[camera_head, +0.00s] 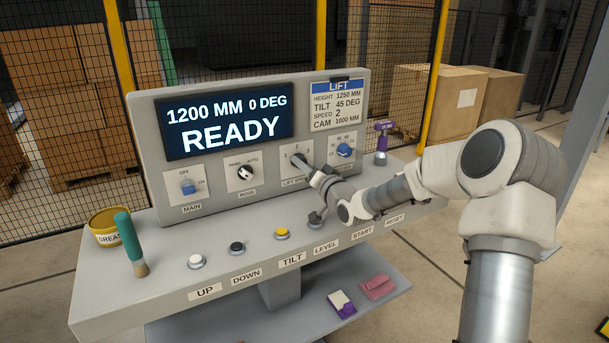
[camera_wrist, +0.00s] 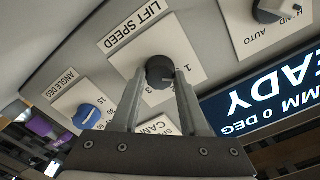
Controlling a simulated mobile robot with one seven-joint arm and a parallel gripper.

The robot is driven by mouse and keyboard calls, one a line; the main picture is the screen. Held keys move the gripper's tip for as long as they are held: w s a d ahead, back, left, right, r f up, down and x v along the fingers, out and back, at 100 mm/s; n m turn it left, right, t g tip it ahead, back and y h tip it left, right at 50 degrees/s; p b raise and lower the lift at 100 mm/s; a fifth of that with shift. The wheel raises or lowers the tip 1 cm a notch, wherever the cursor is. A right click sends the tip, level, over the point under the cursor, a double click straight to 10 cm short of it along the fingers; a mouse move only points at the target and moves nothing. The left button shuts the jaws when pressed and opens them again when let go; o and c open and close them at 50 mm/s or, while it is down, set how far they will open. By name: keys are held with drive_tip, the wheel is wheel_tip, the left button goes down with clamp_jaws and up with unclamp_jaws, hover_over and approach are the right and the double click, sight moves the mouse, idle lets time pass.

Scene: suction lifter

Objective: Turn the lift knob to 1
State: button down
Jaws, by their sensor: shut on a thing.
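The lift knob is the dark round knob (camera_wrist: 159,71) on the white LIFT SPEED plate (camera_wrist: 130,45), upside down in the wrist view. My gripper (camera_wrist: 160,80) is shut on this knob, one finger on each side. In the head view my gripper (camera_head: 310,170) reaches the LIFT SPEED plate (camera_head: 289,150) from the right and covers most of the knob. Numbers 1 and 2 show on the plate there. I cannot tell which number the knob points at.
A blue angle knob (camera_head: 344,150) sits just right of my gripper, and the MODE knob (camera_head: 246,172) to the left. The screen (camera_head: 225,120) reads 1200 MM, 0 DEG, READY. A card (camera_head: 337,104) lists speed 2. Push buttons, including a yellow one (camera_head: 282,233), line the ledge below.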

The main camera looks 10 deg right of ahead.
drive_tip(key=shift+f+n+b, duration=0.1)
drive_tip(key=shift+n+b, duration=0.45)
drive_tip(key=shift+n, duration=0.25)
drive_tip(key=shift+c, duration=2.1)
unclamp_jaws()
drive_tip(key=p+v, duration=0.1)
drive_tip(key=v, duration=1.6)
drive_tip(key=shift+s+p, duration=0.2)
drive_tip(key=shift+p, duration=0.2)
